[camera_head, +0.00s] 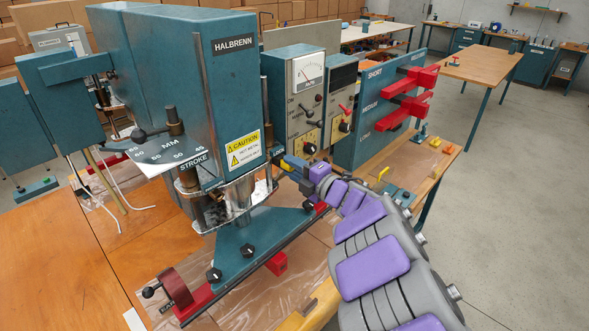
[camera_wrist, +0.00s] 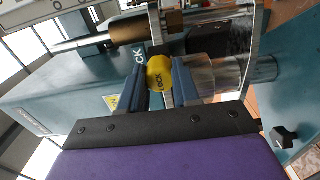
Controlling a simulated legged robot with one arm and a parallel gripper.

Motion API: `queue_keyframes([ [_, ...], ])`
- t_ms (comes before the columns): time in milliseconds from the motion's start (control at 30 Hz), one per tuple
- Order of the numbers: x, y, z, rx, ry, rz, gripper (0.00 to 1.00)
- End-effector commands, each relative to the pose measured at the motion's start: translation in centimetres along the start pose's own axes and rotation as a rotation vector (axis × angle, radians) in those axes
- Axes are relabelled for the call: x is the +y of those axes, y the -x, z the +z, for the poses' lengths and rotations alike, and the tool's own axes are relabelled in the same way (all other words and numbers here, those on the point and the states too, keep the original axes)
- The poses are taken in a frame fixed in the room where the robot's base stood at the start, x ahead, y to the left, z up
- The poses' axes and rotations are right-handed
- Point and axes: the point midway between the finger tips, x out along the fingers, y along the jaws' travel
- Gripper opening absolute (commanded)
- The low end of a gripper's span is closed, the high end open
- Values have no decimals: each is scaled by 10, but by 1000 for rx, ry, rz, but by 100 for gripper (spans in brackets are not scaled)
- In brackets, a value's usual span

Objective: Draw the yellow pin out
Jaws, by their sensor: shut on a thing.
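The jaws are shut on this head, one on each side. The pin's shaft is hidden behind the head, so I cannot tell how deep it sits. In the head view, my gripper (camera_head: 293,163) reaches in from the right to the side of the teal Halbrenn machine (camera_head: 233,100), near its lower front. The pin is too small there to make out clearly.
A clear guard and metal cylinder (camera_wrist: 215,75) stand close to the right jaw. A teal base plate (camera_head: 250,240) with black knobs lies below. A meter box (camera_head: 300,95) and a teal rack (camera_head: 375,115) with red handles stand behind my arm.

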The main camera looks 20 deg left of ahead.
Motion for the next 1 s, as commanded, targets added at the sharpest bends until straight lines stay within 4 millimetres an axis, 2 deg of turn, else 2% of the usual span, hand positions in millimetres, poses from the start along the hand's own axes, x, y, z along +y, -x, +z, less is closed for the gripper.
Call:
queue_keyframes([
  [333, -1, -7, 0, -1, -1, -1, 0],
  [367, -1, -7, 0, -2, -1, -1, 34],
  [633, 0, -7, 0, -1, 0, -1, 60],
  [1000, 1, -2, 0, 0, 1, 0, 61],
])
